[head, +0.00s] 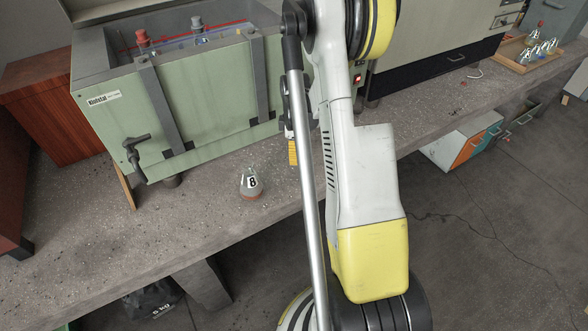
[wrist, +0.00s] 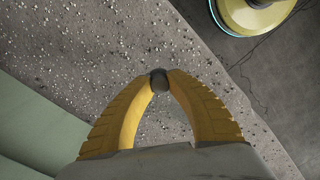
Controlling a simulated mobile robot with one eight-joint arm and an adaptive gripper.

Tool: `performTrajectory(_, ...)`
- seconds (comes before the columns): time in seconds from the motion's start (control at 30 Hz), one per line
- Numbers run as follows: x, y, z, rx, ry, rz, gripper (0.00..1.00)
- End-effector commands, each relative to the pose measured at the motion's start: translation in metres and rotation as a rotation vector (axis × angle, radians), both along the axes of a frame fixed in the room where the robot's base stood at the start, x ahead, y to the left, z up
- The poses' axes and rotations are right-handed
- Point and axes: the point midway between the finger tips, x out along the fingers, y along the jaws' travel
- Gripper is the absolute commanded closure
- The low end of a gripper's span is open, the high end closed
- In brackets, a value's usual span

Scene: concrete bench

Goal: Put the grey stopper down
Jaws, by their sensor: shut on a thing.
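My gripper (wrist: 160,84) has yellow ridged fingers. In the wrist view their tips are closed on the small grey stopper (wrist: 159,80), with the speckled concrete bench (wrist: 120,60) behind it. In the head view my gripper (head: 293,153) shows partly beside my arm, in front of the green machine; the stopper cannot be made out there. How far the stopper is above the bench is hard to tell.
A small flask marked 8 (head: 250,184) stands on the bench left of my gripper. The green machine (head: 190,110) stands behind. A wooden tray (head: 520,66) with several flasks is at the far right. Bare bench lies around the flask.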

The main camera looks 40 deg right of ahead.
Motion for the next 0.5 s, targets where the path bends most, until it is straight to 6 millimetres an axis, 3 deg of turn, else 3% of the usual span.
performTrajectory(0.17,0.006,0.000,-0.010,0.000,0.000,0.000,0.95)
performTrajectory(0.37,0.005,0.000,-0.042,0.000,0.000,-0.001,0.95)
performTrajectory(0.5,0.005,0.000,-0.044,0.000,0.000,-0.001,0.95)
